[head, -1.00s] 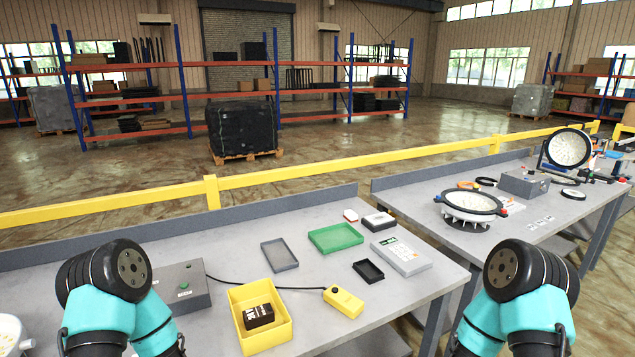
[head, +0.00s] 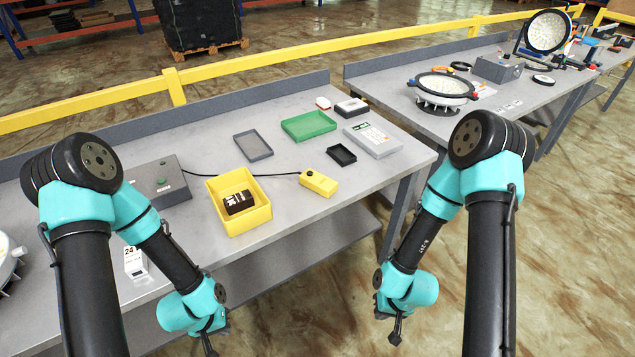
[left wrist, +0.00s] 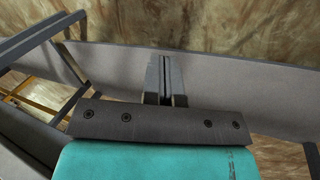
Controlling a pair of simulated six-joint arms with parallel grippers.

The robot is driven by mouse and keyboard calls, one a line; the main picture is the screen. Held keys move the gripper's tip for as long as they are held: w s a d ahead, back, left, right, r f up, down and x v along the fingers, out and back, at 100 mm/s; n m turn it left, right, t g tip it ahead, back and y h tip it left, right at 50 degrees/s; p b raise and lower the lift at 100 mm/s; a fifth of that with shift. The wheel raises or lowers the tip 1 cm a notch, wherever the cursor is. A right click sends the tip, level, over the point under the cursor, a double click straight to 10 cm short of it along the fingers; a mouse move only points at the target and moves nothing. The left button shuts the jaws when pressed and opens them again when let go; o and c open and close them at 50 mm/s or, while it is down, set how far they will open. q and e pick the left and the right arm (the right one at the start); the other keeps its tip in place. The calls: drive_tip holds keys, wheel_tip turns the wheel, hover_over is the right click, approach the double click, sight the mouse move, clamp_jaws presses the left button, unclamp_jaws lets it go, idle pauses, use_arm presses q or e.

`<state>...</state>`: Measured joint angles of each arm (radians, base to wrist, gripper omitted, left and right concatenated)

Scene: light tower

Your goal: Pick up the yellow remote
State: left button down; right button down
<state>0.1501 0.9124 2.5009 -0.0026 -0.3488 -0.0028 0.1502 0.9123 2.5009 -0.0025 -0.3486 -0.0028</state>
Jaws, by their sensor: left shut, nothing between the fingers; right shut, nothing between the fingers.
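The yellow remote (head: 318,183) lies on the grey workbench with a black cable running left from it. It is to the right of a yellow bin. My left gripper (head: 211,350) hangs below and in front of the bench edge, well away from the remote. In the left wrist view its fingers (left wrist: 166,92) are together and empty, with the lower shelf and floor beyond. My right gripper (head: 396,336) hangs over the floor in front of the bench, to the right of my left gripper. It is shut and empty.
The yellow bin (head: 262,216) holds a dark box (head: 238,202). A grey control box (head: 163,184), green tray (head: 308,126), grey tray (head: 253,146), small black tray (head: 342,155) and keypad device (head: 373,140) stand nearby. A second bench (head: 430,65) is at the right.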

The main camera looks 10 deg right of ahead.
use_arm(q)
drive_tip(key=c, duration=1.9)
unclamp_jaws()
drive_tip(key=o, duration=1.7)
drive_tip(key=shift+o, duration=0.2)
